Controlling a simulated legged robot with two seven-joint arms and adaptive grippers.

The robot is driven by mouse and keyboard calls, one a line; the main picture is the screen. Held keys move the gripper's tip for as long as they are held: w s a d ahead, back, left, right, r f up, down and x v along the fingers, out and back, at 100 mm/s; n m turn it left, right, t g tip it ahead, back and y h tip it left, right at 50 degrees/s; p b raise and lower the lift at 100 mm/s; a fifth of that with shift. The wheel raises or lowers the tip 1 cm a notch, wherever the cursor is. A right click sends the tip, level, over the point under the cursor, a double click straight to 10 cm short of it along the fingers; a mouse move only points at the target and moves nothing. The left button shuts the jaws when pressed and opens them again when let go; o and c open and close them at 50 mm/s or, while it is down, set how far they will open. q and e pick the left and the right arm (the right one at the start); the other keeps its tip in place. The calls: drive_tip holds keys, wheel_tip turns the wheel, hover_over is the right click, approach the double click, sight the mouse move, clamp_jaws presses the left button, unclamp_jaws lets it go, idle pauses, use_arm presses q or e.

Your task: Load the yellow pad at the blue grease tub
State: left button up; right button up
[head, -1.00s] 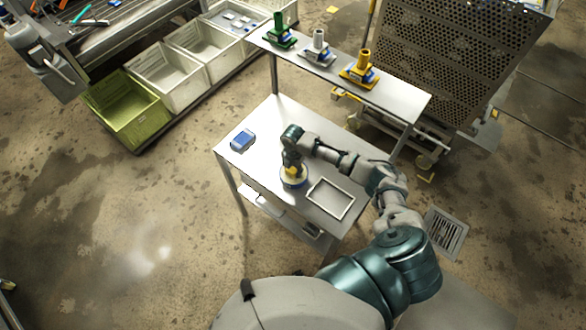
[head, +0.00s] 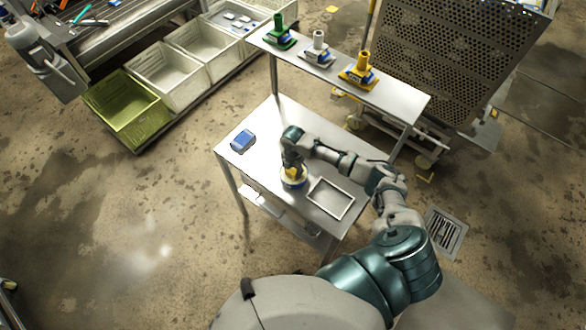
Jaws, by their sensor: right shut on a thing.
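My right gripper (head: 293,164) points down over the table and is shut on a yellow pad (head: 291,172), mostly hidden by the gripper. The pad is at the mouth of the blue grease tub (head: 294,184), which stands on the table left of a shallow tray. Only the tub's rim and lower side show. I cannot tell how far the pad is in the tub or whether it touches the grease. My left gripper is not in view.
The table (head: 262,125) carries a small blue-topped box (head: 243,139) and an empty tray (head: 330,198). The raised shelf (head: 400,98) holds green (head: 280,33), white (head: 318,47) and yellow (head: 361,69) handled tools. Crates (head: 125,107) stand at the left, a perforated cart (head: 450,50) behind.

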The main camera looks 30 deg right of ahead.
wheel_tip(320, 180, up, 2)
drive_tip(key=shift+w+r+p, duration=0.1)
drive_tip(key=shift+p, duration=0.65)
wheel_tip(320, 180, up, 2)
drive_tip(key=shift+d+r+p, duration=0.1)
drive_tip(key=shift+p, duration=0.4)
drive_tip(key=shift+r, duration=1.15)
